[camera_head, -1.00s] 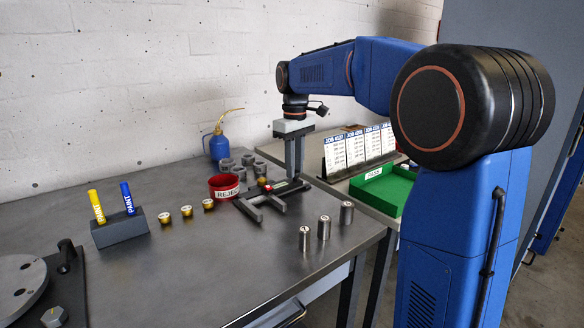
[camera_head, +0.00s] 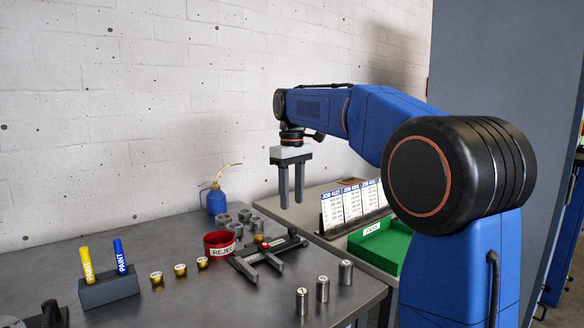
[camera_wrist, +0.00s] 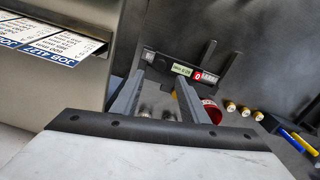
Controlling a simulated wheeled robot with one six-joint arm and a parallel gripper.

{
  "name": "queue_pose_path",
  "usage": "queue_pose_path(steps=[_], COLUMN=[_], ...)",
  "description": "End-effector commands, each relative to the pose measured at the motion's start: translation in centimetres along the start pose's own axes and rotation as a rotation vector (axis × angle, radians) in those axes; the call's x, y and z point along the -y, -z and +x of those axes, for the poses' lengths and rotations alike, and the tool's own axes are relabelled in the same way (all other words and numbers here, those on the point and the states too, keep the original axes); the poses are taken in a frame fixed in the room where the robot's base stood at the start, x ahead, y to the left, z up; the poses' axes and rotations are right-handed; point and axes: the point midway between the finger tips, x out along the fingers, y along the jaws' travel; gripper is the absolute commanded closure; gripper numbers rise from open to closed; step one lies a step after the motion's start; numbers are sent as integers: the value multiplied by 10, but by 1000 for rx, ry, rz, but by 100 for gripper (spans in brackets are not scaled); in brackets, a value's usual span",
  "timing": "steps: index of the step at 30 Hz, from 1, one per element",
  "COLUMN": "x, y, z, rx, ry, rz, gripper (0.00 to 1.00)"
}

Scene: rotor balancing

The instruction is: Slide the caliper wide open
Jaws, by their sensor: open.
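The dark caliper (camera_head: 247,266) lies flat on the metal bench, its two jaws pointing toward the front with a gap between them. It also shows in the wrist view (camera_wrist: 164,63), with a small greenish display and a red-and-white patch on its body. My gripper (camera_head: 291,203) hangs above and behind the caliper's right end, fingers pointing down, open and empty, clear of it. In the wrist view my two fingers (camera_wrist: 156,82) are spread apart with nothing held between them, and they hide part of the bench.
A red REJECT cup (camera_head: 219,243) stands close to the caliper's left, with grey nuts (camera_head: 235,228) behind. Brass weights (camera_head: 180,270) are left; steel cylinders (camera_head: 322,288) stand at front right. Job cards (camera_head: 345,208) and a green tray (camera_head: 380,243) are on the right.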

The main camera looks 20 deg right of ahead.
Motion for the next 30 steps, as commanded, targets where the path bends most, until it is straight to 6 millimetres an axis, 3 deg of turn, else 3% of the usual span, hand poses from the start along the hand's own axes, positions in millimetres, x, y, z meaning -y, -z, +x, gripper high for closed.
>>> queue_pose_path(steps=[9,15,30], x=[-1,0,0], y=[1,0,0], z=[-61,-84,-91], rx=[-2,-1,0], ry=[-1,0,0], rz=[0,0,0], gripper=[60,60,60])
